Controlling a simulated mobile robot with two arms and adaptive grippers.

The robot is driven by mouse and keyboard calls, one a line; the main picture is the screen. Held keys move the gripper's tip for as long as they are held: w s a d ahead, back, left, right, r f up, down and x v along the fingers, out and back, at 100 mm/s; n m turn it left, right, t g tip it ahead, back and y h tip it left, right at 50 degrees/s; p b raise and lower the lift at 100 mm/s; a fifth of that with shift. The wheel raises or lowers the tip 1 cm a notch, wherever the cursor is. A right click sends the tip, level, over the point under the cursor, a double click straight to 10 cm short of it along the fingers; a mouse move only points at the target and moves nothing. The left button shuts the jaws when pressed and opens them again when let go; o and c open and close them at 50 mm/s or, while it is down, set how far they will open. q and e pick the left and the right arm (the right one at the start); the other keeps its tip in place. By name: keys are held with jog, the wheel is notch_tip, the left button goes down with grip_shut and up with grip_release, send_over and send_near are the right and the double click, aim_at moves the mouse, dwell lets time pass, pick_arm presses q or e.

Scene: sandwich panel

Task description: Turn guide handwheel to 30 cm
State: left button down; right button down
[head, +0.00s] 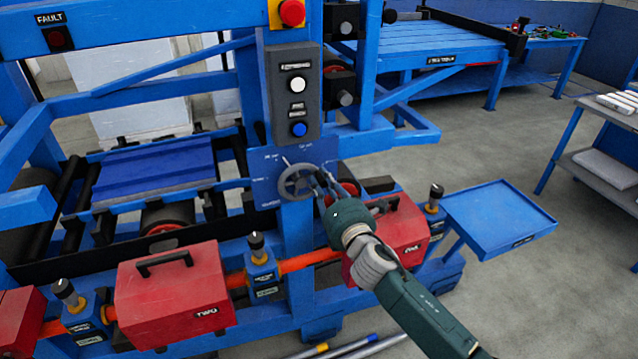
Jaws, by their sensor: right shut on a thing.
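The guide handwheel (289,185) is a small dark grey wheel on a blue plate (266,164) with white markings, low on the blue post. The markings are too small to read. My right gripper (322,185) comes in from the lower right and is shut on the right side of the handwheel's rim. Its fingers hide part of that side. My left gripper is out of view.
Above the wheel is a grey button box (292,95) with a white and a blue button, and a red emergency button (291,12). Red covers (174,294) sit below left. An empty blue tray (500,218) stands at the right. Pipes lie on the floor (350,348).

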jog(key=f+m+b, duration=0.1)
jog(key=m, duration=0.2)
jog(key=f+m+b, duration=0.1)
jog(key=f+m, duration=0.1)
jog(key=f+m+b, duration=0.1)
jog(key=m, duration=0.2)
jog(key=shift+d+f+m, duration=0.3)
dwell(0.5)
jog(key=c, duration=1.6)
grip_release()
jog(key=shift+r, duration=0.15)
jog(key=shift+c, duration=0.2)
jog(key=v, duration=1.2)
